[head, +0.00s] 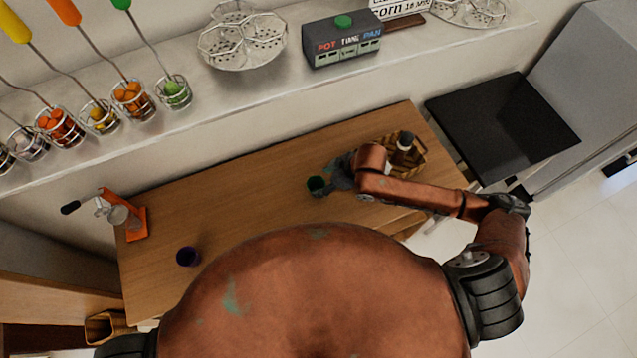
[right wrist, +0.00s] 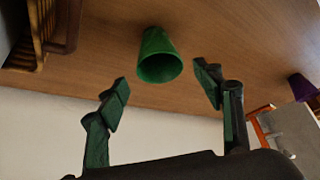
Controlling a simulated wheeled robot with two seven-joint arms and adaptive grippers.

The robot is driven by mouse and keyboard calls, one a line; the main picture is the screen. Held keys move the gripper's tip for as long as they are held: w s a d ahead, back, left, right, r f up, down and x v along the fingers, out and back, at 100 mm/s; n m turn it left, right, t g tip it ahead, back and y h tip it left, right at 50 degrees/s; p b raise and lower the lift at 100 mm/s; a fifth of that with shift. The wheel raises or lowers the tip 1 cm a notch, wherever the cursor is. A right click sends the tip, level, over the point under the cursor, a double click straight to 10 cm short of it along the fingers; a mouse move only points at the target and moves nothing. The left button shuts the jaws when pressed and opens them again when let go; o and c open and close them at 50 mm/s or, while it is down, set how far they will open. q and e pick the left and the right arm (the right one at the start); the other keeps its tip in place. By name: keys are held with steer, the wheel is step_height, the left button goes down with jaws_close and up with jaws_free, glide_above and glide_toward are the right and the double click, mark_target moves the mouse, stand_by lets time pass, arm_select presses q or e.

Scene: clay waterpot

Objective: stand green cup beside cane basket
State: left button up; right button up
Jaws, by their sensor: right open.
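The green cup (head: 316,184) stands on the wooden table in the head view, just left of my right gripper (head: 327,187). In the right wrist view the green cup (right wrist: 158,55) shows ahead of the open fingers of my right gripper (right wrist: 165,92), apart from both fingertips. The cane basket (head: 415,160) is at the right end of the table, partly hidden by my right arm, with a dark-capped bottle at it. A part of the basket shows at upper left in the right wrist view (right wrist: 35,45). My left gripper is out of view.
A purple cup (head: 187,256) and an orange juicer-like device (head: 138,222) are on the left part of the table (head: 240,205). A shelf with wire holders runs along the back. The table's middle is clear.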

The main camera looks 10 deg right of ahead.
steer(key=v, duration=0.6)
steer(key=shift+r, duration=0.35)
steer(key=shift+s, duration=0.1)
